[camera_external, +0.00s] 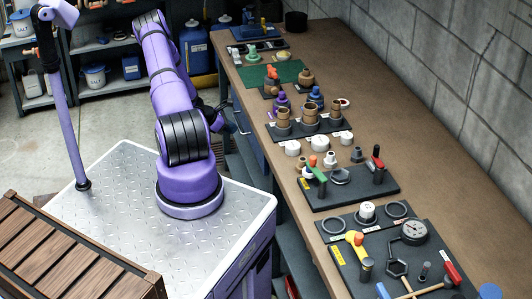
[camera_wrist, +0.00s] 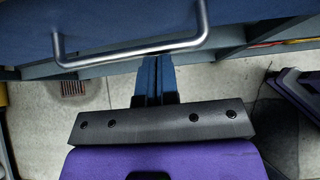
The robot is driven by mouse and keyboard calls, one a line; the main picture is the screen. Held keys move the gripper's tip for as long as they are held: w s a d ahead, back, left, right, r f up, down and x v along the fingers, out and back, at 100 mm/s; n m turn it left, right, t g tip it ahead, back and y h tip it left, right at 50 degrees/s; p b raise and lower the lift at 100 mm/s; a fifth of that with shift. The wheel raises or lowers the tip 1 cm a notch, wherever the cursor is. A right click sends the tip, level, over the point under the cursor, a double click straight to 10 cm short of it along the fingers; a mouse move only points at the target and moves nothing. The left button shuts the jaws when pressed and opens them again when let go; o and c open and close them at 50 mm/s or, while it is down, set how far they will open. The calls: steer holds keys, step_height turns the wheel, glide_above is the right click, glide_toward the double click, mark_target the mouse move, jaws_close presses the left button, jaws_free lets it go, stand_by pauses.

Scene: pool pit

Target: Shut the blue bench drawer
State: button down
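The blue drawer (camera_wrist: 110,22) fills the top of the wrist view as a flat blue front with a silver bar handle (camera_wrist: 135,56). My gripper (camera_wrist: 154,62) shows below the handle; its two dark blue fingers are side by side with only a thin line between them, and nothing shows between them. The fingertips are near the lower edge of the drawer front; I cannot tell whether they touch it. In the external view, the drawer (camera_external: 241,118) is at the bench's left side, partly hidden by my arm. How far it stands open is unclear.
The workbench top (camera_external: 290,140) holds several dark trays with tools and fittings. Shelves (camera_external: 110,80) with tubs and a blue jerrycan (camera_external: 196,48) stand at the back. A slatted wooden piece (camera_external: 75,255) is at the front left. Concrete floor (camera_wrist: 100,95) shows below the drawer.

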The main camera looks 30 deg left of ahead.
steer(key=shift+w+d+r, duration=0.1)
steer(key=shift+w+d, duration=0.2)
steer(key=shift+d, duration=0.2)
steer(key=shift+s, duration=0.1)
steer(key=s+a+r, duration=0.5)
steer(key=s+a, duration=0.3)
steer(key=a, duration=0.1)
steer(key=shift+s+a+r, duration=0.15)
steer(key=shift+s+r, duration=0.05)
steer(key=shift+s, duration=0.1)
steer(key=shift+r, duration=0.1)
